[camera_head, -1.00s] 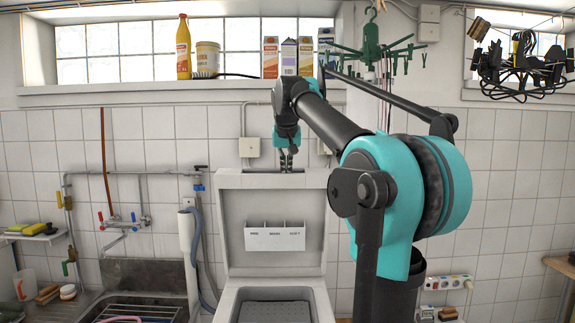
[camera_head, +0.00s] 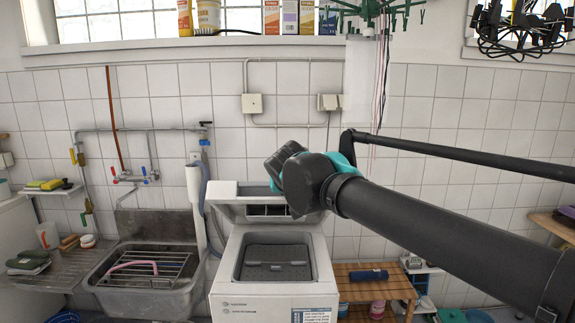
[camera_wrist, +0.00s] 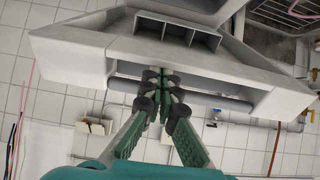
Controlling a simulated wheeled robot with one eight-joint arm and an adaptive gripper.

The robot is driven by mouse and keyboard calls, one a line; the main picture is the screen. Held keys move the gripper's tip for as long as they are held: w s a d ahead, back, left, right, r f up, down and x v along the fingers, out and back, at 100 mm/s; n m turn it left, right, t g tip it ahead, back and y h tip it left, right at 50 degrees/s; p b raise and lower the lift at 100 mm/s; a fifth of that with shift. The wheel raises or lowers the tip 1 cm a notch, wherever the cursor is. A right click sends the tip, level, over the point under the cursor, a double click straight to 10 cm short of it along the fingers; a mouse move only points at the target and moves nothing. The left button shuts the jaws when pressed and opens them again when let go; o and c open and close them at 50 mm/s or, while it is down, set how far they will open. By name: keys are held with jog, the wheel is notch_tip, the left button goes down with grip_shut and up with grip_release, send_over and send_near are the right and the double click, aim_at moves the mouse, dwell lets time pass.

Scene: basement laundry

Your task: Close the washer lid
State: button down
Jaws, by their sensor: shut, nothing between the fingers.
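The white washer (camera_head: 228,280) stands against the tiled wall, with its tub opening (camera_head: 275,272) uncovered. Its lid (camera_head: 228,190) is raised and leans forward over the back of the opening, neither upright nor flat. In the wrist view the lid (camera_wrist: 75,48) spans the top of the picture, with the compartment holder (camera_wrist: 178,32) on it. My gripper (camera_wrist: 162,78) is shut and empty at the lid's edge, close to a grey bar; I cannot tell whether it touches. In the head view my arm hides the lid's right part and my fingers.
A sink (camera_head: 150,290) with a wire rack stands left of the washer. A slatted wooden bench (camera_head: 375,290) stands to the right. A pipe and hose (camera_head: 195,185) run up the wall beside the washer's left. Bottles and cartons line the window ledge (camera_head: 200,43).

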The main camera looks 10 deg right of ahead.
jog(key=s+a+f, duration=0.1)
jog(key=s+f, duration=0.3)
jog(key=f, duration=0.8)
jog(key=s+f, duration=0.4)
jog(key=f, duration=0.8)
jog(key=shift+s+a+f, duration=0.3)
jog(key=shift+a, duration=0.05)
jog(key=shift+f, duration=0.1)
jog(key=shift+s, duration=0.1)
jog(key=v, duration=0.7)
jog(key=shift+s+a, duration=0.1)
jog(key=shift+s, duration=0.05)
jog(key=d+f+n+g+y, duration=0.2)
jog(key=d+f+g, duration=0.4)
jog(key=f, duration=0.4)
jog(key=shift+s+f+g, duration=0.25)
jog(key=shift+s+g, duration=0.05)
